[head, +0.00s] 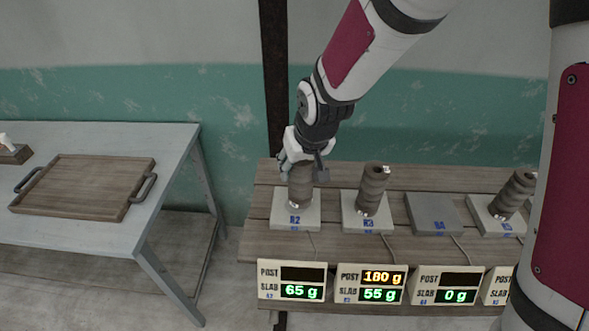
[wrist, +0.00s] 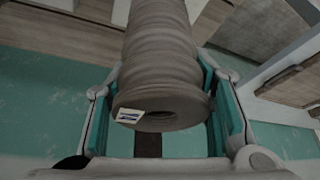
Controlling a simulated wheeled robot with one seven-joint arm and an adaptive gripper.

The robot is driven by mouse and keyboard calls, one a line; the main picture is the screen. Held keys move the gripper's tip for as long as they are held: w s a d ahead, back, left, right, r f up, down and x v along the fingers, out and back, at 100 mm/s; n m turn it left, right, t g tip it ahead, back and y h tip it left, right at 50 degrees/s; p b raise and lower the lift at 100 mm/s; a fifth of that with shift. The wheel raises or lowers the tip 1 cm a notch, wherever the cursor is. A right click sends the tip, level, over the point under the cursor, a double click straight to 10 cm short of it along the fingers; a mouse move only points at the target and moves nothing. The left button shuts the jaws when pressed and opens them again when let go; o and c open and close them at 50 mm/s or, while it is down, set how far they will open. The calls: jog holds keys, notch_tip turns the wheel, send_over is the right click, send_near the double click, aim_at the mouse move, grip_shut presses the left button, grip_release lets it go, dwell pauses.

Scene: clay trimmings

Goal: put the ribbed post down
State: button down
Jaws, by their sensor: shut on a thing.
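A brown-grey ribbed post (head: 301,188) is in my gripper (head: 301,168), over the pale slab marked R2 (head: 283,222). In the wrist view the post (wrist: 163,62) runs away from the camera between the teal pads of my gripper (wrist: 160,85). Its near end shows a hole and a small white and blue label (wrist: 130,116). In the head view the post looks roughly upright, with its lower end at the slab. I cannot tell whether it touches. The R2 display (head: 292,281) has a dark post line and reads 65 g for the slab.
Another ribbed post (head: 372,190) stands on slab R3 (head: 366,223); its display (head: 372,284) reads 180 g and 55 g. Slab R4 (head: 434,213) is empty. A tilted post (head: 513,195) is on the rightmost slab. A wooden tray (head: 85,183) lies on the left table (head: 105,238).

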jog(key=b+x, duration=0.2)
jog(key=x, duration=0.2)
jog(key=shift+a, duration=0.2)
dwell(0.3)
jog(key=c, duration=0.8)
grip_release()
jog(key=shift+s+f, duration=0.1)
jog(key=shift+o, duration=0.2)
